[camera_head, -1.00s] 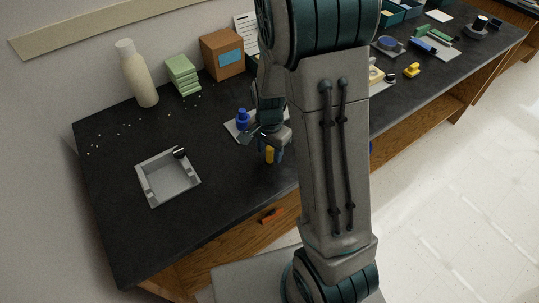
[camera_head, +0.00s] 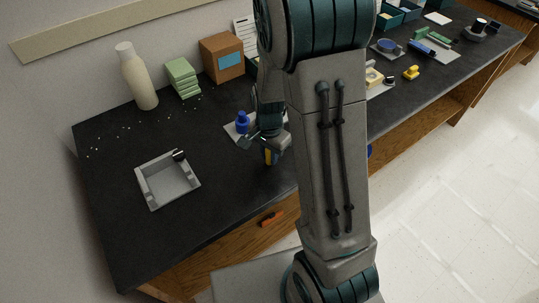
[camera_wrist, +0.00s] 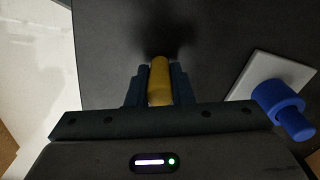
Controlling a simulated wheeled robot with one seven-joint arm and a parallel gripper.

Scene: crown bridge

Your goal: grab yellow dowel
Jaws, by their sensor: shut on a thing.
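The yellow dowel (camera_wrist: 159,82) is between the two dark blue fingers of my gripper (camera_wrist: 160,85) in the wrist view, and the fingers are shut on it. In the head view the yellow dowel (camera_head: 268,157) shows as a small yellow patch at my gripper (camera_head: 269,155), over the dark bench top near its front edge. Whether the dowel touches the bench cannot be told. My arm hides part of the bench to the right.
A blue stepped peg (camera_head: 243,122) stands on a pale plate (camera_wrist: 243,86) beside my gripper. A grey square tray (camera_head: 168,180) lies to the left. A cream bottle (camera_head: 137,77), green blocks (camera_head: 183,78) and a brown box (camera_head: 222,56) stand at the back.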

